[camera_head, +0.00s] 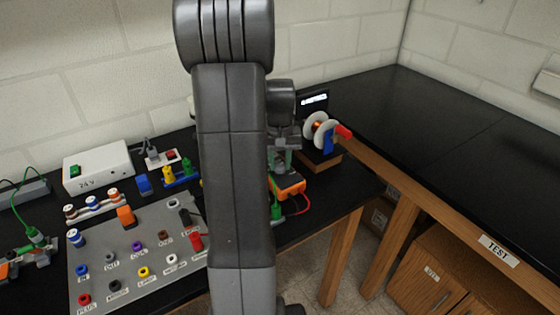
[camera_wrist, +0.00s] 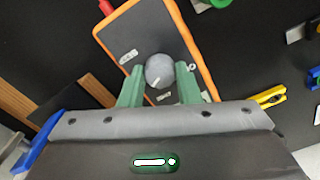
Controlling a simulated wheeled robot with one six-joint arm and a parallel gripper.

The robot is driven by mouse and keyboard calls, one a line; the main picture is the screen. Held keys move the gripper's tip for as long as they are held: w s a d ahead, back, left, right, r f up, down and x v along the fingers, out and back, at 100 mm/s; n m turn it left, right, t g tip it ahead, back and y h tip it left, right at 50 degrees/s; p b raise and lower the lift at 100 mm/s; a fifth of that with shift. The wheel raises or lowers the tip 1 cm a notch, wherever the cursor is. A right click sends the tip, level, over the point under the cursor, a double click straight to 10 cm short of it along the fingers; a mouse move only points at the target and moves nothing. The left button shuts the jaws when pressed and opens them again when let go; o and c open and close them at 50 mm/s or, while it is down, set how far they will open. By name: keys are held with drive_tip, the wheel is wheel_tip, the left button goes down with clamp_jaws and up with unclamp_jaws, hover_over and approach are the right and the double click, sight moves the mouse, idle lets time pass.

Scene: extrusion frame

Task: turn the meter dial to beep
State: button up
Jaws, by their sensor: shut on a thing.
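The meter (camera_wrist: 142,37), a dark box with an orange rim, lies face up under my gripper in the wrist view. Its round grey dial (camera_wrist: 159,70) has a pale pointer mark aimed toward the lower left of that picture. My gripper (camera_wrist: 160,84) has its two green fingers on either side of the dial, closed on it. In the head view the orange meter (camera_head: 290,187) sits near the bench's front edge, partly behind my arm, with my gripper (camera_head: 280,160) over it. The dial is hidden there. Its position labels are too small to read.
A reel with a red handle (camera_head: 342,131) on a wooden base stands right behind the meter. A grey panel of coloured sockets (camera_head: 130,255) lies left, with a white 24 V box (camera_head: 97,165) behind. A red lead (camera_head: 300,206) runs beside the meter. The right bench (camera_head: 480,130) is clear.

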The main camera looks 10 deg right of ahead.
sight(279, 165)
drive_tip(key=m, duration=0.5)
drive_tip(key=shift+m, duration=0.4)
drive_tip(key=m, duration=0.5)
idle(0.4)
drive_tip(key=o, duration=1)
wheel_tip(279, 165, up, 14)
drive_tip(key=shift+f, duration=0.1)
